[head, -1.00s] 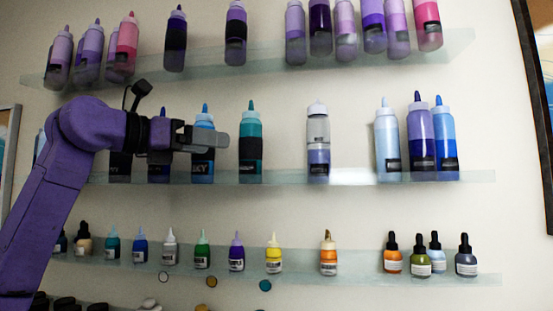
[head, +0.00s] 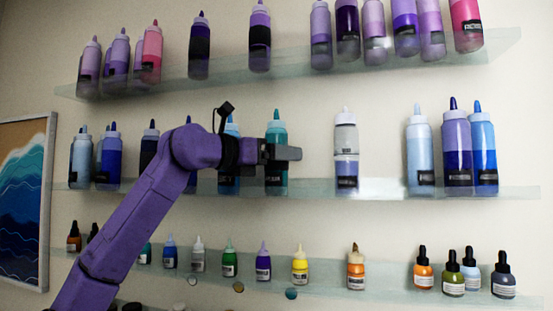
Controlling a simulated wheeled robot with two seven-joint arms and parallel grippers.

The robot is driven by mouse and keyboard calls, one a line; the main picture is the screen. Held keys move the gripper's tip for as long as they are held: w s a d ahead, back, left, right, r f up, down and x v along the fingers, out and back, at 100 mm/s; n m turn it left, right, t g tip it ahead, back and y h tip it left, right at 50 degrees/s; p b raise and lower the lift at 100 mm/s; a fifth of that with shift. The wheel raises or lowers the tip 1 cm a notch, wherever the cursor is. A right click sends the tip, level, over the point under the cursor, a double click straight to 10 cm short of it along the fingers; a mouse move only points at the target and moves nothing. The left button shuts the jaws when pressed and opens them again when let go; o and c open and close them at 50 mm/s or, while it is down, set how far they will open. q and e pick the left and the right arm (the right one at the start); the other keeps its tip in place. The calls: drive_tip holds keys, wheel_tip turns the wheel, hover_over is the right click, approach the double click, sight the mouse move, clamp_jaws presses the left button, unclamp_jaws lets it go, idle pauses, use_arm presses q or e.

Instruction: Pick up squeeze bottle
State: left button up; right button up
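Several squeeze bottles stand upright on three glass shelves, and I cannot tell which one the task means. On the middle shelf are a teal bottle (head: 277,178), a clear bottle with a pale purple lower part (head: 346,166), a light blue bottle (head: 419,160), a purple-blue bottle (head: 456,160) and a blue bottle (head: 484,160). My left gripper (head: 290,153) points right and covers the middle of the teal bottle. It is seen side-on, so its finger gap and any contact are unclear. My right gripper is not in view.
The middle glass shelf (head: 390,192) has free room on both sides of the clear bottle. Purple and pink bottles stand on the upper shelf (head: 290,72). Small dropper bottles stand on the lower shelf (head: 395,283). A framed picture (head: 25,200) hangs at the left.

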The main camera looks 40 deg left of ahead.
sight(276, 119)
use_arm(q)
drive_tip(key=c, duration=1.2)
drive_tip(key=shift+s+r, duration=0.1)
drive_tip(key=shift+r, duration=0.05)
drive_tip(key=r, duration=0.3)
drive_tip(key=r+p, duration=0.1)
drive_tip(key=r, duration=0.3)
drive_tip(key=shift+s+d+r, duration=0.1)
drive_tip(key=shift+d+r, duration=0.1)
drive_tip(key=s+d+b, duration=0.3)
drive_tip(key=s+d, duration=0.1)
drive_tip(key=s, duration=0.4)
drive_tip(key=s+d+b, duration=0.3)
drive_tip(key=s+d, duration=0.2)
drive_tip(key=s, duration=0.4)
drive_tip(key=shift+d+f, duration=0.15)
drive_tip(key=shift+f, duration=0.2)
drive_tip(key=shift+s, duration=0.1)
drive_tip(key=o, duration=0.4)
